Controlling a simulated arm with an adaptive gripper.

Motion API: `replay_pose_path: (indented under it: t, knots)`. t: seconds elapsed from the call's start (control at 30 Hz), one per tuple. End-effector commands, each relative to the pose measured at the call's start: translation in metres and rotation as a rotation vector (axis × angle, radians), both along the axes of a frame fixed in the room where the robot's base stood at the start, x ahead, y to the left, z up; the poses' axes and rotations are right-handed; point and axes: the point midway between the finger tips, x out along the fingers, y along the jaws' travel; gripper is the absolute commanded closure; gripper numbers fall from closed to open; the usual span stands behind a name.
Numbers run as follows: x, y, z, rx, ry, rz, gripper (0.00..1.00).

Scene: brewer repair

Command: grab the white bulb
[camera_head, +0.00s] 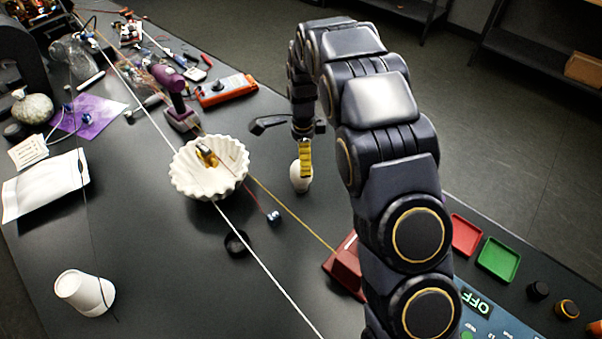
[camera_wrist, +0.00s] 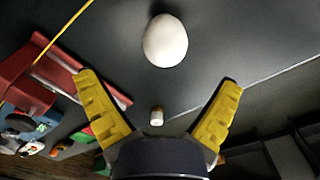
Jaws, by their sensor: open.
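The white bulb (camera_head: 301,181) is a smooth, rounded white shape on the dark table, right of the fluted white bowl. In the wrist view the white bulb (camera_wrist: 165,41) lies beyond the fingertips, roughly centred between them. My gripper (camera_head: 305,160) has yellow fingers and hangs just above and in front of the bulb in the head view, hiding part of it. In the wrist view my gripper (camera_wrist: 158,82) has its fingers spread wide with nothing between the tips. I cannot tell whether a finger touches the bulb.
A fluted white bowl (camera_head: 190,182) stands left of the bulb. A red block (camera_head: 345,264) is nearer, with a taut yellow string (camera_head: 290,207) running to it. A small white cylinder (camera_wrist: 157,117) shows in the wrist view. Red (camera_head: 466,236) and green (camera_head: 498,260) trays lie right.

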Motion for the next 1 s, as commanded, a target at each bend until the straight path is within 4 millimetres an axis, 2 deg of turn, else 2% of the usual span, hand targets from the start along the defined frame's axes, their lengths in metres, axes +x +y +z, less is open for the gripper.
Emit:
replay_pose_path:
  t: [0.13,0.47,0.73,0.83,1.0]
  knots:
    - [0.007,0.004,-0.014,0.004,-0.003,-0.046,0.06]
    - [0.007,0.003,-0.045,0.004,-0.005,-0.049,0.06]
    - [0.005,0.001,-0.083,0.003,-0.004,-0.046,0.06]
    - [0.006,0.001,-0.090,0.003,-0.005,-0.046,0.06]
    - [0.006,0.001,-0.089,0.003,-0.006,-0.047,0.06]
